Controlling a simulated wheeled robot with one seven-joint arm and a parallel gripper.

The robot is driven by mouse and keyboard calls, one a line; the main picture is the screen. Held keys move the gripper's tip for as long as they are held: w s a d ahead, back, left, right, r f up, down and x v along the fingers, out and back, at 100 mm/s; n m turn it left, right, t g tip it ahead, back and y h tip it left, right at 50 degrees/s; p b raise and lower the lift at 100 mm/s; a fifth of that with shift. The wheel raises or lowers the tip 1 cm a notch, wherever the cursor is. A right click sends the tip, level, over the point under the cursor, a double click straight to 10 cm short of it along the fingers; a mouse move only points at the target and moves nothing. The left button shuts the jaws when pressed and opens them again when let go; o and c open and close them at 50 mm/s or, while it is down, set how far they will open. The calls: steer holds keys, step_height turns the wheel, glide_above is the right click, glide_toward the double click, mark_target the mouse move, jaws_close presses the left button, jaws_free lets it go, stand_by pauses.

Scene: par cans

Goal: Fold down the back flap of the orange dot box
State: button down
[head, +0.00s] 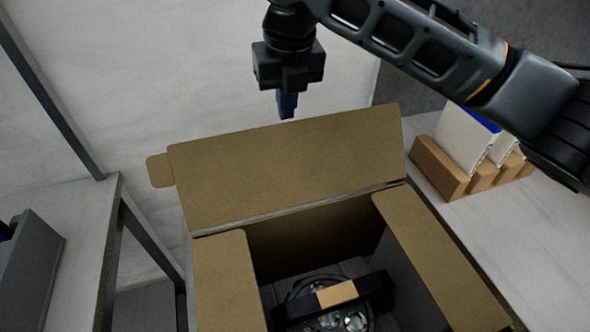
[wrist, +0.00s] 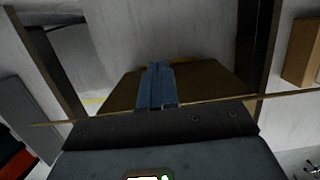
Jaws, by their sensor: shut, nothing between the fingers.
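A brown cardboard box (head: 270,240) stands open in the head view. Its back flap (head: 290,165) is raised, with a small tab at its left end. The left flap (head: 225,280) and right flap (head: 440,265) lie along the sides of the opening. No orange dot shows. My gripper (head: 287,106) is shut and empty, pointing down, its tips just above the back flap's top edge in the picture. The wrist view shows the blue fingers (wrist: 156,87) together in front of a brown cardboard surface (wrist: 205,90); I cannot tell whether they touch it.
A black par can (head: 330,300) with a tan label lies inside the box. At right, wooden blocks (head: 440,168) hold white and blue panels on a pale table (head: 520,235). At left stand another table (head: 75,215) and a grey bin (head: 30,270). A pale wall is behind.

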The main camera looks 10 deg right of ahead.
mark_target(300, 158)
steer(key=shift+f, duration=0.9)
steer(key=shift+s+d+p, duration=0.25)
steer(key=shift+s+d, duration=0.05)
steer(key=shift+s, duration=1.1)
steer(key=shift+s+d+p, duration=0.25)
steer(key=shift+s, duration=1.1)
steer(key=shift+s+d+p, duration=0.25)
steer(key=shift+s+d, duration=0.05)
steer(key=shift+s, duration=1.1)
steer(key=s+d, duration=0.2)
steer(key=s, duration=1.1)
steer(key=shift+s+d+p, duration=0.15)
steer(key=shift+d+p, duration=0.2)
steer(key=shift+f, duration=0.1)
step_height(300, 158, down, 6)
steer(key=b, duration=0.6)
steer(key=shift+f, duration=0.25)
